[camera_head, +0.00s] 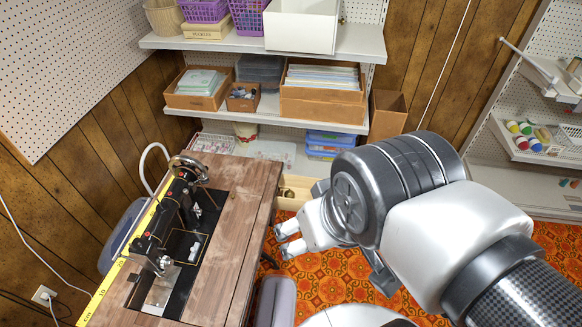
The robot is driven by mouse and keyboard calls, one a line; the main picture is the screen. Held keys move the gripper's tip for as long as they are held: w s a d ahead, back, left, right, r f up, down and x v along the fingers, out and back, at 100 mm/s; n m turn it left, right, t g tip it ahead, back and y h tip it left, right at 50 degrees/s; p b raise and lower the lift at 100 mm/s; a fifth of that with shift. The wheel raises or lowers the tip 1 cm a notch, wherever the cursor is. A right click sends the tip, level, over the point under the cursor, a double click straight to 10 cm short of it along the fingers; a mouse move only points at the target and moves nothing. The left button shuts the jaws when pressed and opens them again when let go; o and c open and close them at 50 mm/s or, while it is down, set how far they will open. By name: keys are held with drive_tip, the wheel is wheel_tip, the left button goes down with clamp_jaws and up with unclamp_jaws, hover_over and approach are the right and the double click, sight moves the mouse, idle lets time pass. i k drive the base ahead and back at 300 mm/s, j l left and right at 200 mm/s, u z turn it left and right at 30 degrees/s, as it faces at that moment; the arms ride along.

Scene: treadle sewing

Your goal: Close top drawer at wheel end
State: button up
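The sewing table (235,240) stands at left with a black treadle machine (180,205) on it. The machine's handwheel (193,167) is at the far end. A light wooden drawer (300,186) sticks out from the table's right side at that wheel end. It is pulled open, and its inside partly shows, with small items near the table edge. My gripper (287,239) is nearer the camera than the drawer, right of the table edge, pointing left. Its two fingertips are apart with nothing between them. My arm comes in from the right and may hide part of the drawer's right end.
A grey padded seat (275,301) stands at the table's near right. White shelves (262,112) with boxes and baskets stand behind the drawer. A cardboard box (386,116) is beside them. Patterned orange carpet (330,272) shows below my gripper. A yellow ruler (130,240) runs along the table's left edge.

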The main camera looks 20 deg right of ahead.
sight(301, 186)
drive_tip(key=l, duration=1.4)
drive_tip(key=i+l+u, duration=0.2)
drive_tip(key=l, duration=0.2)
